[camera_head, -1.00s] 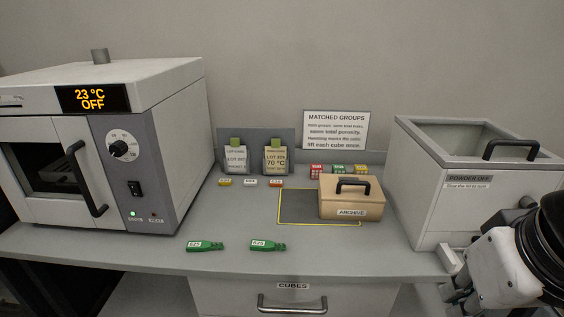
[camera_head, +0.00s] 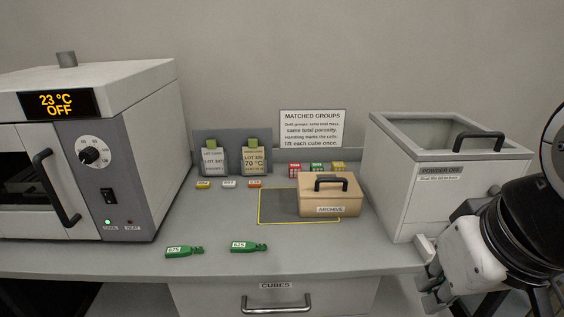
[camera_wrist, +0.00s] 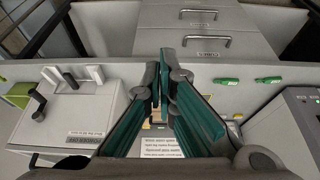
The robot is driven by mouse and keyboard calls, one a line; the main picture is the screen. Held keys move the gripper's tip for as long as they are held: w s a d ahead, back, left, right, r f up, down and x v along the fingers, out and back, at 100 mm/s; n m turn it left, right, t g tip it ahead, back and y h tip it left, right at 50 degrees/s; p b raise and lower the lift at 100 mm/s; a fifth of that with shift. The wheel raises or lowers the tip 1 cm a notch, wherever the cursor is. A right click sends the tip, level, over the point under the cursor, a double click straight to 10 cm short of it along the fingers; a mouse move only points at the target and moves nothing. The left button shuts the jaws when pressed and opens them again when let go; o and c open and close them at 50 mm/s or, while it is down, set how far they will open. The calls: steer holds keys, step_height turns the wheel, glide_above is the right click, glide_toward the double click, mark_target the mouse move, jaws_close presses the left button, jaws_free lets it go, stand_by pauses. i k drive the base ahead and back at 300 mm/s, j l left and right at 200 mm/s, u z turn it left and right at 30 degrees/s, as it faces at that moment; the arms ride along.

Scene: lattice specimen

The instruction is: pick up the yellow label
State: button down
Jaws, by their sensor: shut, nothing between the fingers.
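The yellow label (camera_head: 203,184) is a small flat tag on the bench, left of a white label (camera_head: 229,183) and an orange label (camera_head: 254,184). It lies in front of the grey card stand. My gripper (camera_wrist: 160,68) is in the wrist view, its green-padded fingers together with nothing between them. It is well away from the yellow label. In the head view my arm is at the far right, in front of the powder box.
The oven (camera_head: 150,150) stands at left and the powder box (camera_head: 400,190) at right. A tan archive box (camera_head: 315,203) sits on a yellow-edged mat (camera_head: 275,207). Two green tags (camera_head: 183,252) lie near the front edge, above the cubes drawer (camera_head: 275,300).

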mark_target(200, 185)
steer(key=j+u, duration=0.1)
steer(key=u, duration=0.25)
steer(key=i+u, duration=0.1)
steer(key=u, duration=0.25)
steer(key=i+j+u, duration=0.1)
steer(key=u, duration=0.2)
steer(key=i+j+u, duration=0.2)
steer(key=i+u, duration=0.15)
steer(key=i+z, duration=0.25)
steer(key=z, duration=0.2)
steer(key=i+z, duration=0.25)
steer(key=z, duration=0.2)
steer(key=i+j+z, duration=0.2)
steer(key=z, duration=0.25)
